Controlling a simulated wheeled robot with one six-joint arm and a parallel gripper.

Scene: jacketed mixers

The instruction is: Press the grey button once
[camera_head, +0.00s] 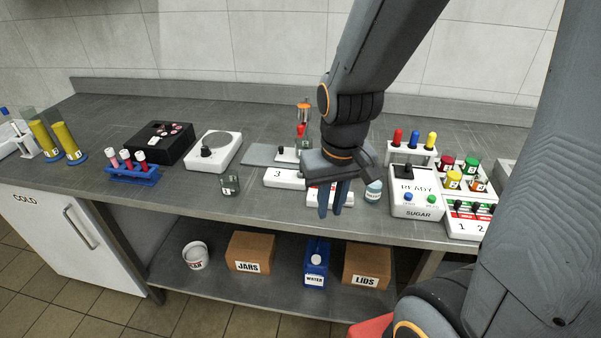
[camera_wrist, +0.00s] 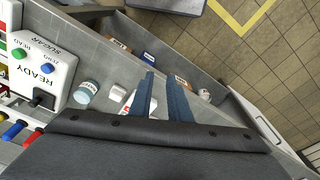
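My gripper (camera_head: 331,212) points down at the front middle of the bench, its two blue fingers apart with nothing held between them. The fingers also show in the wrist view (camera_wrist: 161,76). They overlap a low white block (camera_head: 347,199) with red markings, partly hidden behind them; I cannot tell whether they touch it. Left of it is a white block marked 3 (camera_head: 284,179). I cannot make out a grey button in either view. The white SUGAR device (camera_head: 416,199), right of my gripper, has a blue and a green button, a black knob and a READY display; it also shows in the wrist view (camera_wrist: 40,75).
A small white and teal jar (camera_head: 374,192) stands between my gripper and the SUGAR device. A rack of coloured tubes (camera_head: 412,154) is behind that device. A glass beaker (camera_head: 230,185) and a white round-plate device (camera_head: 213,152) stand left. Boxes (camera_head: 251,251) sit on the lower shelf.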

